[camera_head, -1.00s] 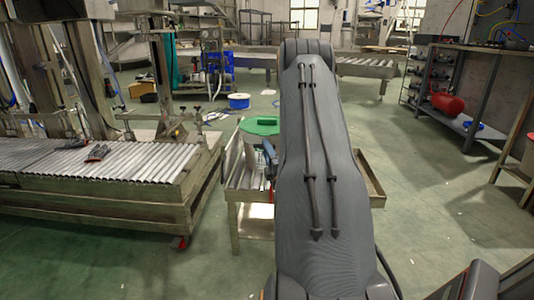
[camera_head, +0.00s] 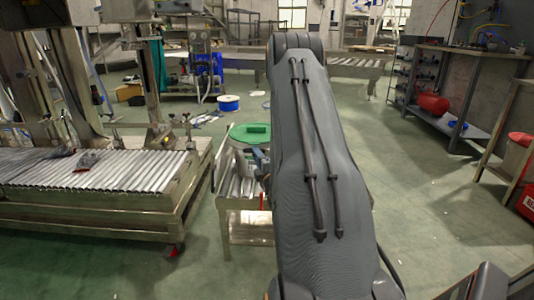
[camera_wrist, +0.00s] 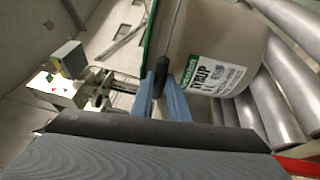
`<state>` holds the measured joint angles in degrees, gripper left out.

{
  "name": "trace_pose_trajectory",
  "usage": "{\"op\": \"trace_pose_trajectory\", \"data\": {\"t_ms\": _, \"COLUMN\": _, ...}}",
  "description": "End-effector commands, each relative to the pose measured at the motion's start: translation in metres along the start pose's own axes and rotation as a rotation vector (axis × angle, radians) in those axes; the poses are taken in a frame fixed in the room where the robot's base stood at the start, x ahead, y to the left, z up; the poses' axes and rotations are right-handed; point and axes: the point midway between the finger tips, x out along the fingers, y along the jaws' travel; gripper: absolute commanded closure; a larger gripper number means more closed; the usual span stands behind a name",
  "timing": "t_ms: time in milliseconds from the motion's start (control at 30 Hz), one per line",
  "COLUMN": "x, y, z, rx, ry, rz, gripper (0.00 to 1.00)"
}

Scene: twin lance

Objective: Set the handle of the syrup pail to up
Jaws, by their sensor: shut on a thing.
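The syrup pail (camera_head: 240,152) has a pale body and a green lid (camera_head: 250,131). In the head view my arm hides much of it. In the wrist view the pail (camera_wrist: 222,30) fills the upper middle, its white and green SYRUP label (camera_wrist: 212,76) facing the camera. A thin dark handle wire (camera_wrist: 175,25) crosses in front of it to a black grip (camera_wrist: 161,72). My gripper (camera_wrist: 162,88) has blue fingers shut on this grip, beside the pail. The gripper (camera_head: 260,157) shows partly in the head view. The handle's exact angle is hard to tell.
The pail stands on a small roller table (camera_head: 228,202). A large roller conveyor (camera_head: 110,175) with a metal frame stands to the left. A workbench (camera_head: 470,55) stands at the right, and a red crate (camera_head: 529,200) at the right edge. Green floor is open at the right.

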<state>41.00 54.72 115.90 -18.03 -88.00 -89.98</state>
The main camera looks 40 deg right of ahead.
Motion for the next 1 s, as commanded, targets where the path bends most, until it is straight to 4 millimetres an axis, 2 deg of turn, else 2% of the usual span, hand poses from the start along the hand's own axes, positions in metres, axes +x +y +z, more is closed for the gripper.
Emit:
{"op": "trace_pose_trajectory", "data": {"t_ms": 100, "x": 0.002, "y": 0.004, "z": -0.008, "rx": 0.007, "ry": 0.008, "rz": -0.011, "gripper": 1.0}}
{"op": "trace_pose_trajectory", "data": {"t_ms": 400, "x": 0.002, "y": 0.003, "z": -0.011, "rx": 0.008, "ry": 0.011, "rz": -0.015, "gripper": 1.0}}
{"op": "trace_pose_trajectory", "data": {"t_ms": 433, "x": 0.002, "y": 0.003, "z": -0.011, "rx": 0.008, "ry": 0.011, "rz": -0.015, "gripper": 0.84}}
{"op": "trace_pose_trajectory", "data": {"t_ms": 533, "x": 0.001, "y": 0.003, "z": -0.011, "rx": 0.008, "ry": 0.011, "rz": -0.015, "gripper": 0.67}}
{"op": "trace_pose_trajectory", "data": {"t_ms": 833, "x": 0.0, "y": 0.003, "z": -0.01, "rx": 0.008, "ry": 0.01, "rz": -0.015, "gripper": 0.66}}
{"op": "trace_pose_trajectory", "data": {"t_ms": 1000, "x": -0.015, "y": 0.003, "z": -0.009, "rx": 0.008, "ry": 0.01, "rz": -0.017, "gripper": 0.66}}
